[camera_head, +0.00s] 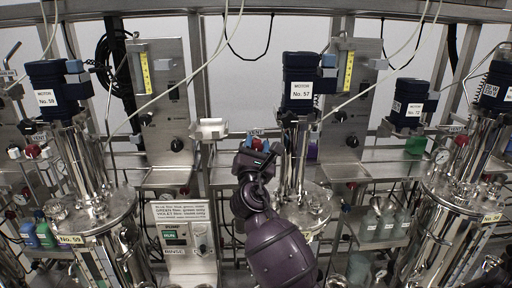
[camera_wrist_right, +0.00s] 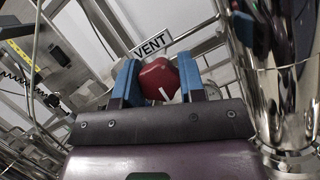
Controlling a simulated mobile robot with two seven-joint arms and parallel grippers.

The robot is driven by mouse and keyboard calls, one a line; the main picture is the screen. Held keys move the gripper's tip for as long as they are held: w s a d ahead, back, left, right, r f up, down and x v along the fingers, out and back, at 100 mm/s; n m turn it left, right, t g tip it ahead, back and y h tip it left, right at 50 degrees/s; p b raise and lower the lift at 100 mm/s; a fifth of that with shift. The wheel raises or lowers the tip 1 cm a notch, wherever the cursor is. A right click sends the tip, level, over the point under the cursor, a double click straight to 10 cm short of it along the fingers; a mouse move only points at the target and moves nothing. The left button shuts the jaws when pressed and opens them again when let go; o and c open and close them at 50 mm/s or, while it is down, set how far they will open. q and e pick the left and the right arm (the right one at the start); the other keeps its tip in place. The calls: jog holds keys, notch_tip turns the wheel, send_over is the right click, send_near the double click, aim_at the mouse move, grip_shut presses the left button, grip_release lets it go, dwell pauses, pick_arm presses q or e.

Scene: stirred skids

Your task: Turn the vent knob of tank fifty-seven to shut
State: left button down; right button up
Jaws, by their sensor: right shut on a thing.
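Tank fifty-seven (camera_head: 312,205) stands at the centre of the head view, its blue motor (camera_head: 300,82) labelled "No. 57" on top. Its red vent knob (camera_wrist_right: 158,80), with a white pointer mark, shows in the right wrist view below a "VENT" label (camera_wrist_right: 151,44). My right gripper (camera_wrist_right: 160,85) has its two blue fingers on either side of the knob and is shut on it. In the head view the right gripper (camera_head: 262,150) reaches up left of the tank's column and mostly hides the knob. My left gripper is not in view.
Tank fifty-nine (camera_head: 100,225) stands at the left and another steel tank (camera_head: 440,225) at the right. A notice (camera_head: 181,212) and a rinse control box (camera_head: 188,240) sit left of my arm. The shiny column (camera_wrist_right: 275,80) is close to the right finger.

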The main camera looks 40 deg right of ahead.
jog(key=o, duration=0.9)
jog(key=shift+b+v, duration=0.6)
jog(key=shift+v, duration=4.8)
